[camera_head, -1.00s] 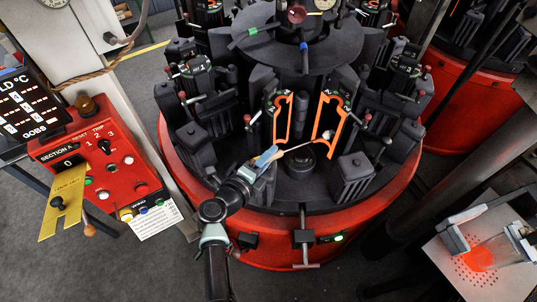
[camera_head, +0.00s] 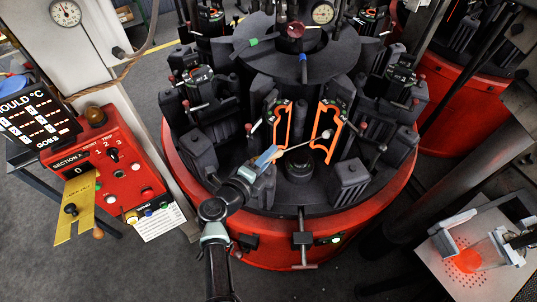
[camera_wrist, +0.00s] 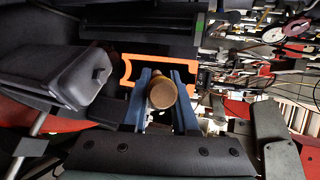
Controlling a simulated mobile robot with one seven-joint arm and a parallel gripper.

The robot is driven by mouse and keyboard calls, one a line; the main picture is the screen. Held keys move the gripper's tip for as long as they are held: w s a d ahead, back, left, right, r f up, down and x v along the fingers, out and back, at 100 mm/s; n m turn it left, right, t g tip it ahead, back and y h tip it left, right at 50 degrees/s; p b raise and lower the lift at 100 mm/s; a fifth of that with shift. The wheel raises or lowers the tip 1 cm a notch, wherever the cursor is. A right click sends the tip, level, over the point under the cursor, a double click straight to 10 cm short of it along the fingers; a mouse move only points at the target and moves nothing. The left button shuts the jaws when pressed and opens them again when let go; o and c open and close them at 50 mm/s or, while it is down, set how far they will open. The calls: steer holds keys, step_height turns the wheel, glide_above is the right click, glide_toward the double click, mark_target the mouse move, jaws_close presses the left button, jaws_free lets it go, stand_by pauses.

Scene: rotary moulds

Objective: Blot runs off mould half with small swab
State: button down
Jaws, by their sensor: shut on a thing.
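The open mould shows two halves with glowing orange edges in the head view: a left mould half (camera_head: 282,127) and a right mould half (camera_head: 334,133). My gripper (camera_head: 265,157) has blue fingers and is shut on the swab (camera_head: 293,148), a thin stick with a pale, small head. The head is at the right half's inner face; whether it touches cannot be told. In the wrist view, the swab's round brown handle end (camera_wrist: 163,94) sits between the blue fingers. An orange edge (camera_wrist: 130,70) shows behind them. Any runs on the mould are too small to make out.
Dark mould blocks (camera_head: 350,178) and levers crowd the round red-rimmed machine (camera_head: 350,219). A red control box (camera_head: 118,165) stands at left. A perforated plate (camera_head: 480,240) with a glowing orange piece (camera_head: 467,261) is at lower right.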

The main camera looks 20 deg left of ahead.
mark_target(268, 172)
steer(key=shift+w+r+p, duration=0.15)
steer(key=shift+r+p, duration=2.8)
steer(key=shift+p, duration=0.15)
steer(key=shift+f+b, duration=4.4)
steer(key=shift+f, duration=1)
steer(key=shift+s+a+p, duration=0.25)
steer(key=shift+s+a, duration=0.2)
steer(key=shift+s, duration=0.3)
steer(key=shift+s+a+p, duration=0.2)
steer(key=shift+s+a, duration=0.3)
steer(key=shift+s, duration=0.25)
steer(key=shift+s+a+p, duration=0.25)
steer(key=shift+s+a, duration=0.2)
steer(key=shift+s, duration=0.3)
steer(key=shift+r, duration=0.1)
